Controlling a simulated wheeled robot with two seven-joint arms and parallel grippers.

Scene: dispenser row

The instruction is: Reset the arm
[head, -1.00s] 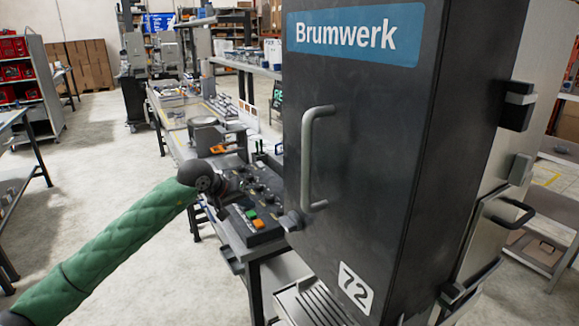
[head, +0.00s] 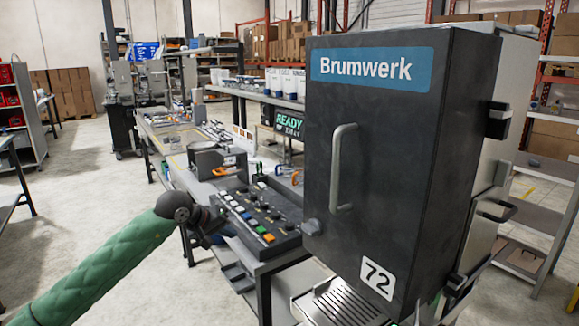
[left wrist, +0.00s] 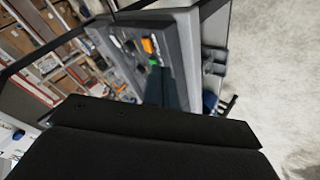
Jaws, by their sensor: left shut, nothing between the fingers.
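My left arm, in a green sleeve, comes in from the left of the head view. Its dark gripper (head: 216,228) is shut and empty, by the left edge of the button panel (head: 285,240). The panel carries several coloured buttons and dark knobs. In the left wrist view the dark fingers (left wrist: 164,88) show close together in front of the panel's green button (left wrist: 154,62) and orange button (left wrist: 148,45). I cannot tell whether the fingertips touch the panel. My right gripper is not clearly seen.
A tall dark Brumwerk cabinet (head: 385,150) with a vertical handle (head: 342,165) stands right of the panel, above a slotted tray (head: 345,305). A screen (head: 289,123) reading READY stands behind. The bench (head: 170,140) runs back. Open floor (head: 95,215) lies left.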

